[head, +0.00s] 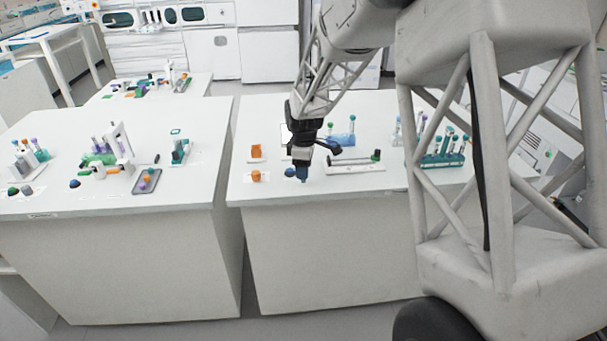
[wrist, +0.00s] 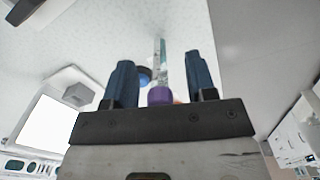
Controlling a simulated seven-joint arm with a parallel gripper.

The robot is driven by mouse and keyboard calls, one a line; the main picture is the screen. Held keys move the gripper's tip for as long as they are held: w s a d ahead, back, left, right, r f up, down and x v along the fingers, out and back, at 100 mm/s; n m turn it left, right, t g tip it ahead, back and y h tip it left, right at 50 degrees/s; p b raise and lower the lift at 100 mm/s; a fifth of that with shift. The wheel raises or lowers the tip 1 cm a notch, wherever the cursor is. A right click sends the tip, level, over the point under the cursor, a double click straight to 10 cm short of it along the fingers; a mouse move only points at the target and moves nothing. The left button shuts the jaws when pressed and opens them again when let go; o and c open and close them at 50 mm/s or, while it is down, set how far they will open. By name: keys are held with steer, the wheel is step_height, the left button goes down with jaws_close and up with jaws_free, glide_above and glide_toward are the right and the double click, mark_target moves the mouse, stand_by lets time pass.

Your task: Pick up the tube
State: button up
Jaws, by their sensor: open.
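A clear tube (wrist: 162,58) with a purple cap (wrist: 160,96) shows in the wrist view, lined up between the two blue fingers of my gripper (wrist: 158,64). The cap is nearest the palm. Space shows on both sides of the tube, so the fingers do not look closed on it. In the head view my gripper (head: 303,176) points down over the front part of the right-hand table (head: 275,191). I cannot make out the purple-capped tube there; it may be hidden by the gripper.
A blue dome (head: 289,172) sits just left of my gripper, with orange pieces (head: 256,176) farther left. A tray with a green-ended item (head: 352,163) lies to the right. A blue rack (head: 340,139) stands behind, and a green rack (head: 443,160) stands far right.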

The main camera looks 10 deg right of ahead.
steer(key=shift+c, duration=0.4)
steer(key=c, duration=0.8)
steer(key=shift+r, duration=0.15)
steer(key=shift+r, duration=1.35)
steer(key=shift+s+r, duration=0.2)
steer(key=shift+r, duration=0.1)
steer(key=s+d+r, duration=0.1)
steer(key=s+d, duration=0.1)
steer(key=s, duration=1.3)
steer(key=shift+s+r, duration=0.2)
steer(key=shift+s, duration=0.05)
steer(key=shift+r, duration=0.1)
steer(key=shift+w, duration=0.1)
